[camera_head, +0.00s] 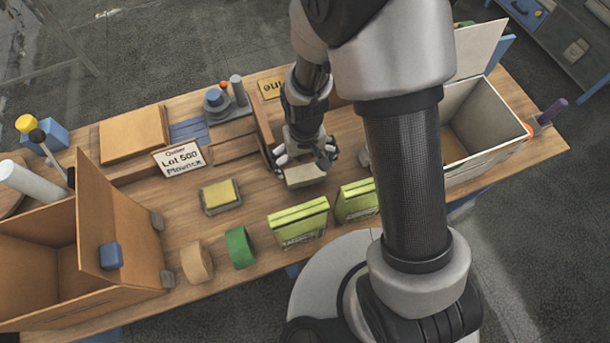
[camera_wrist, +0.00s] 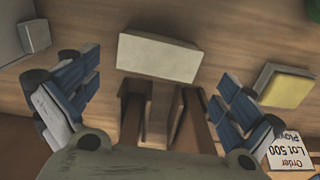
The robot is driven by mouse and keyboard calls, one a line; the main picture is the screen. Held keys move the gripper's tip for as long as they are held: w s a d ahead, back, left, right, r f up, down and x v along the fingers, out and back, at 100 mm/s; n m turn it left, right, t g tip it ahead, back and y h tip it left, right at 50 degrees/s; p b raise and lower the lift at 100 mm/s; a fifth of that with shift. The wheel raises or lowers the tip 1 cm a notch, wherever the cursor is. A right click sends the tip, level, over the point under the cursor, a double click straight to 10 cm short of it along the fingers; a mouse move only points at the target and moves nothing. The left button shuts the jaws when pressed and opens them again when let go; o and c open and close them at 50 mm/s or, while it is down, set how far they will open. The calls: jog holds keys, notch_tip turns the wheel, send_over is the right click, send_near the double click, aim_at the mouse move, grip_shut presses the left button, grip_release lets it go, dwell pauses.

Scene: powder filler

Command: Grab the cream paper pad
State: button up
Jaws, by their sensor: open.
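The cream paper pad (camera_head: 305,177) is a pale block on the wooden table, directly below my gripper (camera_head: 307,158) in the head view. In the wrist view the cream paper pad (camera_wrist: 160,57) lies crosswise at the upper middle, ahead of the fingertips. My gripper (camera_wrist: 155,85) is open, with its blue-grey fingers spread wide on either side and nothing held between them. The fingers partly cover the pad's far side in the head view. I cannot tell whether any finger touches it.
A yellow pad (camera_head: 221,193) on a grey base lies to the left. Green boxes (camera_head: 298,223) stand in front, near tape rolls (camera_head: 240,247). A wooden divider (camera_head: 265,138) stands behind my gripper. Open cartons stand left (camera_head: 125,215) and right (camera_head: 485,125). An order card (camera_head: 183,160) stands behind the yellow pad.

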aim_at(305, 173)
notch_tip(305, 173, down, 8)
jog(key=b, duration=0.2)
jog(key=shift+r+b, duration=0.2)
jog(key=shift+b, duration=0.1)
jog(key=shift+r, duration=0.1)
jog(key=c, duration=0.6)
